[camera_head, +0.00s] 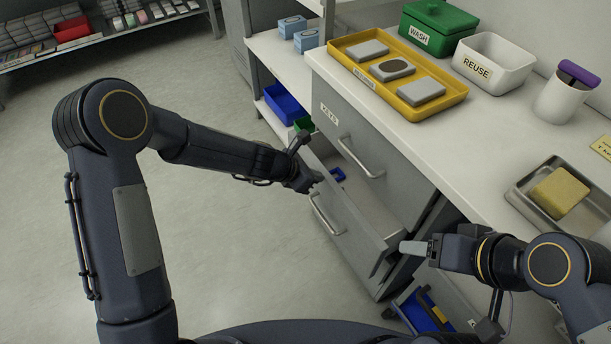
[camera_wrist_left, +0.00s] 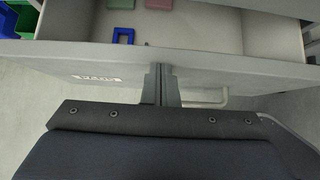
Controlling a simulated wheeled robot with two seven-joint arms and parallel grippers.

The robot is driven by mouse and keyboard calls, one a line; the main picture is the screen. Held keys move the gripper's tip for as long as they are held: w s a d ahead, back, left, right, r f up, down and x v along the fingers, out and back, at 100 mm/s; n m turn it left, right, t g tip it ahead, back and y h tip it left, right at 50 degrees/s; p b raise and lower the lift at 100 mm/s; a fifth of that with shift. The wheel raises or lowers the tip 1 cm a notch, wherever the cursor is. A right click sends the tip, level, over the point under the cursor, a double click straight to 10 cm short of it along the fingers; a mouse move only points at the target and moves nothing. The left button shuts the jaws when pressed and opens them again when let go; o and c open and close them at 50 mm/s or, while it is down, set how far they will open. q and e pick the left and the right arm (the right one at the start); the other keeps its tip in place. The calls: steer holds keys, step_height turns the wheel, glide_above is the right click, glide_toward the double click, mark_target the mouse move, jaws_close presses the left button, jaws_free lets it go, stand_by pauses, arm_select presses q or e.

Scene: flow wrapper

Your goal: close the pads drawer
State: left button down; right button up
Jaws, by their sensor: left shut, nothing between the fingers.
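The pads drawer (camera_head: 347,206) is pulled out of the grey cabinet below the counter, and its inside shows. In the left wrist view its front panel (camera_wrist_left: 215,78) crosses the picture, with a white label (camera_wrist_left: 97,78) at left and a handle (camera_wrist_left: 210,100) at right. A blue piece (camera_wrist_left: 123,36) lies inside. My left gripper (camera_head: 315,179) is at the left end of the drawer front; its shut, empty fingers (camera_wrist_left: 160,72) point at the panel. I cannot tell if they touch it.
The closed KEYS drawer (camera_head: 352,139) is above. The counter holds a yellow tray (camera_head: 352,40) with grey blocks, a green WASH box (camera_head: 437,27), a white REUSE bin (camera_head: 493,62) and a metal tray (camera_head: 540,210). A blue bin (camera_head: 421,312) stands low at right. The floor at left is clear.

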mark_target(326, 174)
arm_select(q)
steer(key=shift+w+d+p, duration=0.3)
steer(key=shift+w+d, duration=0.15)
steer(key=shift+d, duration=0.35)
steer(key=shift+w+d+p, duration=0.25)
steer(key=shift+w+d, duration=0.2)
steer(key=shift+d, duration=0.3)
